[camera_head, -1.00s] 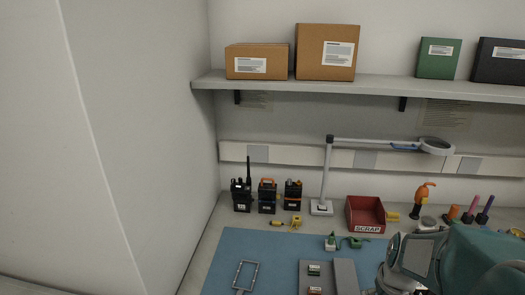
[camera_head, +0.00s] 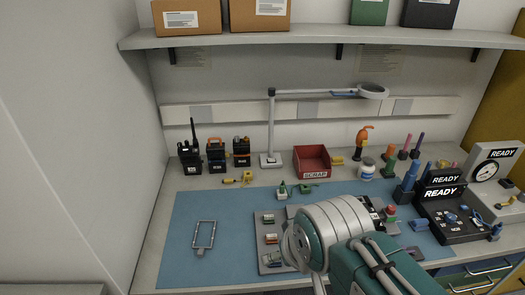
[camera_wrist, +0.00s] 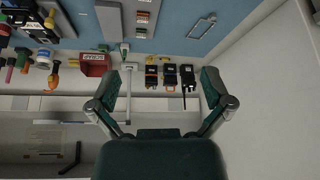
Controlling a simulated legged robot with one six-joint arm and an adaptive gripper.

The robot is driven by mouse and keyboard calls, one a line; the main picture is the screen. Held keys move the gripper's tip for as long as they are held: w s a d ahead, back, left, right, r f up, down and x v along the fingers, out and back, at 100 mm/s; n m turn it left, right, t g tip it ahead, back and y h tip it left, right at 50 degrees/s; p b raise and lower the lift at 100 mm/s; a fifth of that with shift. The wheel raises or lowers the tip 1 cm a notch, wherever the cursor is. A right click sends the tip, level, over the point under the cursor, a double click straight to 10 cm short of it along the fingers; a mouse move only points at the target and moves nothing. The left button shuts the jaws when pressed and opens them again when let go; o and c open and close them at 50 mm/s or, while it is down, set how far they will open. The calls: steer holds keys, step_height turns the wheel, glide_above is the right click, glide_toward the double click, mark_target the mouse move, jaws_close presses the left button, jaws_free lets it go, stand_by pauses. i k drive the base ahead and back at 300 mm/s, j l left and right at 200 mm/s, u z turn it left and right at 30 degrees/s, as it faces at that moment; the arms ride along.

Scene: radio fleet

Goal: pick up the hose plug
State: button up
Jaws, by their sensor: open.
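I cannot tell for certain which small part is the hose plug. Candidates in the head view are a small yellow fitting (camera_head: 247,178), an upright green piece (camera_head: 282,190) and a lying green piece (camera_head: 308,188), all near the back of the blue mat (camera_head: 200,215). In the wrist view, which is upside down, my gripper (camera_wrist: 161,76) has its two green fingers spread wide with nothing between them. It is apart from the bench items. My arm hides part of the mat in the head view, and the fingers do not show there.
Several handheld radios (camera_head: 216,155) stand at the back left. The lamp (camera_head: 271,130) and red SCRAP bin (camera_head: 312,161) stand right of them. A white jar (camera_head: 366,168), tools and READY testers (camera_head: 455,215) fill the right. A grey tray (camera_head: 262,218) and wire frame (camera_head: 204,235) lie on the mat.

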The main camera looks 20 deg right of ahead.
mark_target(497, 230)
steer(key=z, duration=2.45)
